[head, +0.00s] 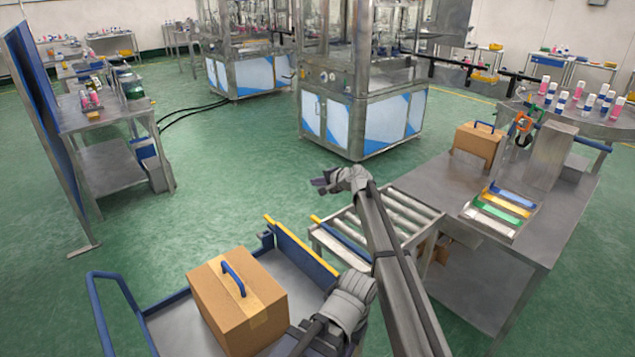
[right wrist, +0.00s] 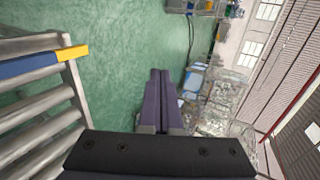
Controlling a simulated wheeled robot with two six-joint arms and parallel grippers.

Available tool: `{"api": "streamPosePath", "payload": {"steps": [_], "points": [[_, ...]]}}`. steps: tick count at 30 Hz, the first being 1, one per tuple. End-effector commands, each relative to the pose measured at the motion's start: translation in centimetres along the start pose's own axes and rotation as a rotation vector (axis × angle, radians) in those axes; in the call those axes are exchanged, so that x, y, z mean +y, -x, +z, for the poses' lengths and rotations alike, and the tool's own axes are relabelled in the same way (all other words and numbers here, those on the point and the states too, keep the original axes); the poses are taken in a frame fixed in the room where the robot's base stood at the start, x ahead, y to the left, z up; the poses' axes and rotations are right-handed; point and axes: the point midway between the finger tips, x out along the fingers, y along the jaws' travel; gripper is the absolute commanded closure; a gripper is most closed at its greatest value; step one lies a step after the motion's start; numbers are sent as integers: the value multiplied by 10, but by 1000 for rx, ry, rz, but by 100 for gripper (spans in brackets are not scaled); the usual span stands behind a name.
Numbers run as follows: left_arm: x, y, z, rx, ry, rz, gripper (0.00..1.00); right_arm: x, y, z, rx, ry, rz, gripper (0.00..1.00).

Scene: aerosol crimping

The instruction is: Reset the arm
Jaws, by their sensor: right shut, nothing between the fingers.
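My right gripper (head: 322,184) is held out over the green floor, beyond the far end of the roller conveyor. In the right wrist view its two dark fingers (right wrist: 160,100) lie together, shut, with nothing between them. My right arm reaches up to it from the bottom of the head view, passing in front of the conveyor. A grey joint of my own arms shows low in the middle of the head view. I make out no left gripper fingers there.
A cardboard box (head: 236,305) with a blue handle sits on a blue-railed cart. The roller conveyor (head: 408,215) adjoins a steel table (head: 505,262) holding another box (head: 477,147) and a tray of coloured strips (head: 500,212). A steel machine (head: 360,115) stands beyond; open floor lies left.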

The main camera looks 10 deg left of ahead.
Motion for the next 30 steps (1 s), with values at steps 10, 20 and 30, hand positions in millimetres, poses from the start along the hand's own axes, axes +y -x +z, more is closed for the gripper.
{"api": "streamPosePath", "payload": {"steps": [10,20,30], "points": [[0,0,0,0,0,0,54,105,110,17,-8,211,213,100],[0,0,0,0,0,0,54,263,287,58,-96,480,610,100],[0,0,0,0,0,0,54,351,406,100,-205,581,876,100]]}}
